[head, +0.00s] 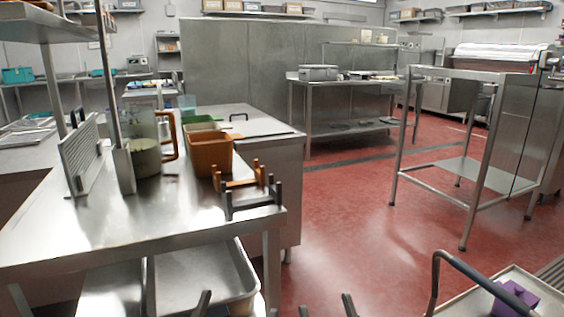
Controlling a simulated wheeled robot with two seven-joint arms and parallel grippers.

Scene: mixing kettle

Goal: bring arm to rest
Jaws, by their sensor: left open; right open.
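Only dark fingertips of my grippers show, at the bottom edge of the head view. My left gripper (203,303) shows as a short dark tip in front of the lower shelf of the steel table. My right gripper (327,306) shows as two dark tips set apart over the red floor, with nothing seen between them. Both appear open and empty. The arms and the rest of the grippers are below the picture.
A cart (470,305) with a purple object (515,298) stands at lower right. Red floor (345,225) lies clear between.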

